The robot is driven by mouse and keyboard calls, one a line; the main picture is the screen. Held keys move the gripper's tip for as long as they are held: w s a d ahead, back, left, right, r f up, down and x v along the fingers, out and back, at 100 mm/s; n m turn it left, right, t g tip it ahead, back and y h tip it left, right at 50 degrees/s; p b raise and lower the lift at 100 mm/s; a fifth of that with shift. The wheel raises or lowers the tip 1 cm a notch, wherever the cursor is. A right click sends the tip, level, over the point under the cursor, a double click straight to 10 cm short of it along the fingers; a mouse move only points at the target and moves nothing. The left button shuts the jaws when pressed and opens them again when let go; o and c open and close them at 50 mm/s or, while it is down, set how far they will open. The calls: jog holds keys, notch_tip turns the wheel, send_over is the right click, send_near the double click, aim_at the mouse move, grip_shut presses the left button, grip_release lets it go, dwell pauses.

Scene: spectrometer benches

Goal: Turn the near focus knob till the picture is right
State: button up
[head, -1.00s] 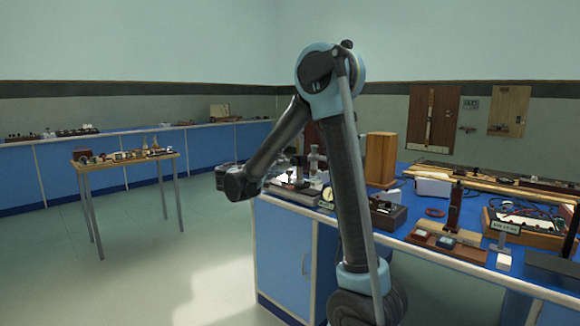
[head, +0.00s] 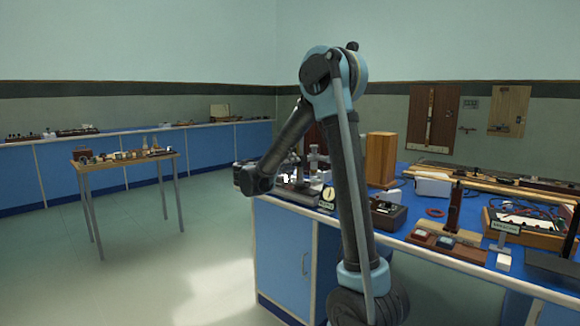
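A small instrument (head: 300,190) with a flat base and upright parts stands at the near left corner of the blue-topped bench. It is partly hidden by my arm, and it may carry the focus knob. I cannot make out a knob or any picture on it at this size. My arm reaches up, bends and comes down to its dark wrist (head: 258,182), just left of the instrument in the view. My gripper lies at or behind the wrist. Its fingers cannot be told apart from the bench things, nor whether they touch the instrument.
A round dial on a stand (head: 327,196) is right of the instrument. A small table (head: 130,158) stands left; the floor (head: 150,270) between is clear.

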jog(key=c, duration=0.4)
jog(key=shift+n, duration=0.9)
jog(key=o, duration=1.1)
jog(key=shift+f, duration=0.1)
jog(key=shift+c, duration=0.2)
